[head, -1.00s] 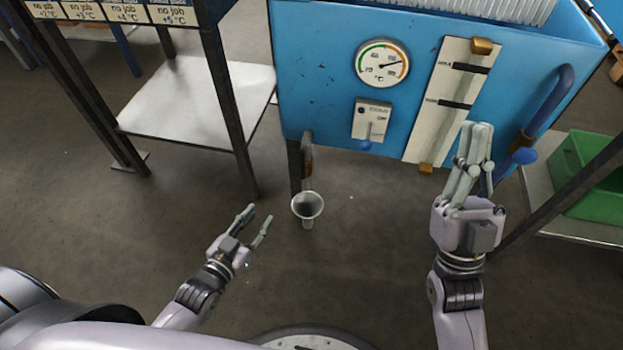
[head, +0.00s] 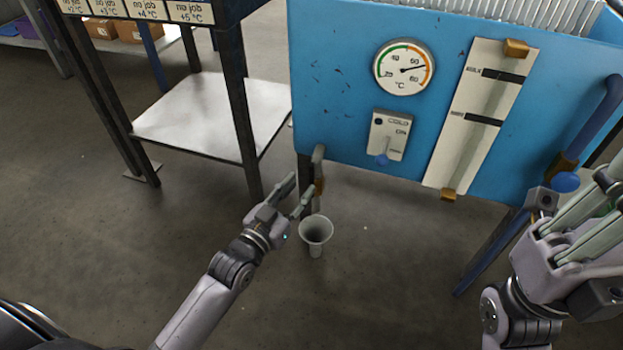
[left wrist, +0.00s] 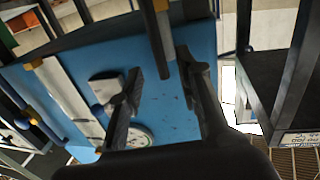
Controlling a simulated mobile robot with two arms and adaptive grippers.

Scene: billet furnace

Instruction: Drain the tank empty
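The blue tank (head: 340,60) fills the upper middle of the head view and also shows in the left wrist view (left wrist: 190,130). Its sight strip (head: 478,120) has two dark marks; I cannot make out the liquid level. A drain pipe with a valve handle (head: 318,165) hangs at the tank's lower left, above a grey funnel (head: 316,230). My left gripper (head: 299,190) is open beside this pipe; in the left wrist view its fingers (left wrist: 160,72) are spread around a dark bar. Contact cannot be told. My right gripper (head: 590,195) is at the right edge, beside a blue-knobbed pipe (head: 565,182).
A dial gauge (head: 403,67) and a cold-water switch panel (head: 389,135) sit on the tank front. A metal table with a lower shelf (head: 210,115) stands to the left.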

